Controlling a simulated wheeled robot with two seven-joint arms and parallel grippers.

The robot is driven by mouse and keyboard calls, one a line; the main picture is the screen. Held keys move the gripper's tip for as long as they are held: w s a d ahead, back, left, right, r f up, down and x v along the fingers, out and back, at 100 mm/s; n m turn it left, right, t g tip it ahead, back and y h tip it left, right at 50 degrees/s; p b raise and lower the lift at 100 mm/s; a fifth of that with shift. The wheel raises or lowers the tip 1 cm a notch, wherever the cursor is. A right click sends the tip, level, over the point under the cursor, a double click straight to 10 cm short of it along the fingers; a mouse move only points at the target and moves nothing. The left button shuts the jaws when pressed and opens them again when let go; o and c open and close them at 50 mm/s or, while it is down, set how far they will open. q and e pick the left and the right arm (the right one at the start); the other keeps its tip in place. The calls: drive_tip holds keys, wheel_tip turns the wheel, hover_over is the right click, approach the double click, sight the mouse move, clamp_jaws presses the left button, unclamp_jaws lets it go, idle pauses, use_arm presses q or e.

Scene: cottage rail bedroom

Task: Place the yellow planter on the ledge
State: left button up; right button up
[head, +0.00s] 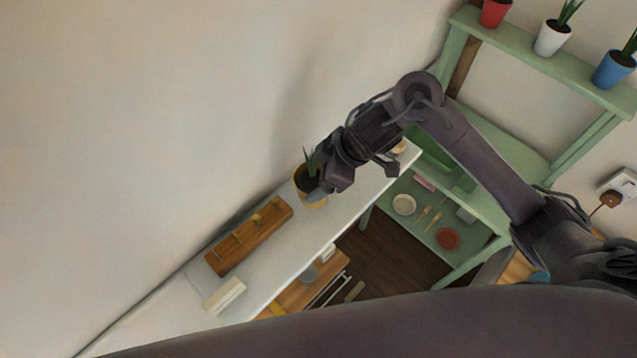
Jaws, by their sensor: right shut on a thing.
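The yellow planter (315,201) holds dark soil and a green spiky plant. It is at the white ledge (346,203) along the wall, near the ledge's middle. My right gripper (318,190) is shut on the planter's rim from the right side. The gripper hides part of the planter, and I cannot tell whether its base touches the ledge. My left gripper is not in view.
A wooden peg rack (249,236) and a cream block (224,295) lie on the ledge to the lower left. A green shelf unit (545,62) at the right carries red (495,12), white (551,38) and blue (614,69) pots. Bare ledge shows in front of the planter.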

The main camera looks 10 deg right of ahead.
wheel_tip(320, 180, down, 3)
drive_tip(key=shift+a, duration=0.1)
drive_tip(key=shift+f, duration=0.15)
drive_tip(key=o, duration=1.3)
drive_tip(key=shift+o, duration=0.2)
drive_tip(key=v, duration=1.2)
drive_tip(key=shift+p, duration=0.35)
